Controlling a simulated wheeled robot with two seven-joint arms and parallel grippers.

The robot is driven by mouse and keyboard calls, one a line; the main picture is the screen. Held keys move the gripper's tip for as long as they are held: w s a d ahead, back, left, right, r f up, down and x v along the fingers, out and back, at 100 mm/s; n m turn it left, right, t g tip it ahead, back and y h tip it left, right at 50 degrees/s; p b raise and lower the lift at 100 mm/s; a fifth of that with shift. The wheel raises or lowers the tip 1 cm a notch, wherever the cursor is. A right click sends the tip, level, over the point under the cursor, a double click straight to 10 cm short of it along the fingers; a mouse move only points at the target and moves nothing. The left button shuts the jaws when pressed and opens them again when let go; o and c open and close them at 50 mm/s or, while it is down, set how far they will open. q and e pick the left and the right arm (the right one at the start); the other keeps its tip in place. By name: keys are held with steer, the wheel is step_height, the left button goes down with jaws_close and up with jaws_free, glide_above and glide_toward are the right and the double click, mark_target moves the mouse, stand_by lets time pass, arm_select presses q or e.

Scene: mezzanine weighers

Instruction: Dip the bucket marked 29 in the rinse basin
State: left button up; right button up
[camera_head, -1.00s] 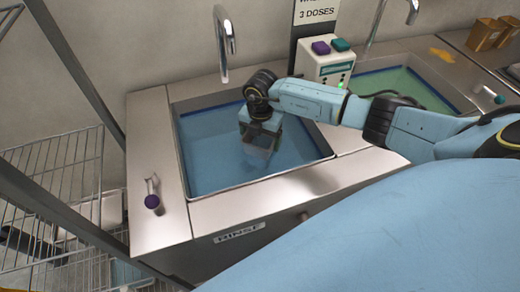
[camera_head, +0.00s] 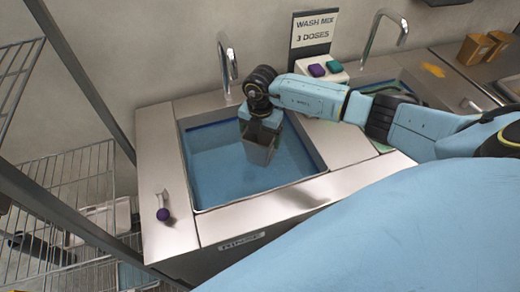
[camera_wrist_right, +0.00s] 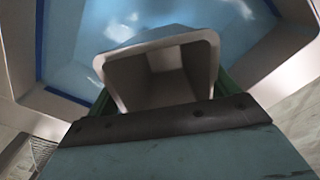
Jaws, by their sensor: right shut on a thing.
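My right gripper (camera_head: 262,127) is shut on a grey bucket (camera_head: 260,152) and holds it over the rinse basin (camera_head: 215,172), which is filled with blue water. The bucket hangs roughly upright, and its whole outer side shows, seemingly above the water surface. In the right wrist view, the bucket's open mouth (camera_wrist_right: 165,92) is in front of the gripper (camera_wrist_right: 165,122) and looks empty. The number on the bucket does not show in either view. A plate reading RINSE (camera_head: 241,241) is on the front of the basin. My left gripper is out of view.
A tap (camera_head: 228,65) stands behind the basin, near my gripper. A lever with a purple knob (camera_head: 163,214) is at the left rim. A dispenser with purple and teal buttons (camera_head: 320,70) and a second basin lie right. A wire rack (camera_head: 75,175) stands at left.

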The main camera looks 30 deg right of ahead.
step_height(320, 180, up, 9)
steer(key=p, duration=0.7)
steer(key=shift+f, duration=0.15)
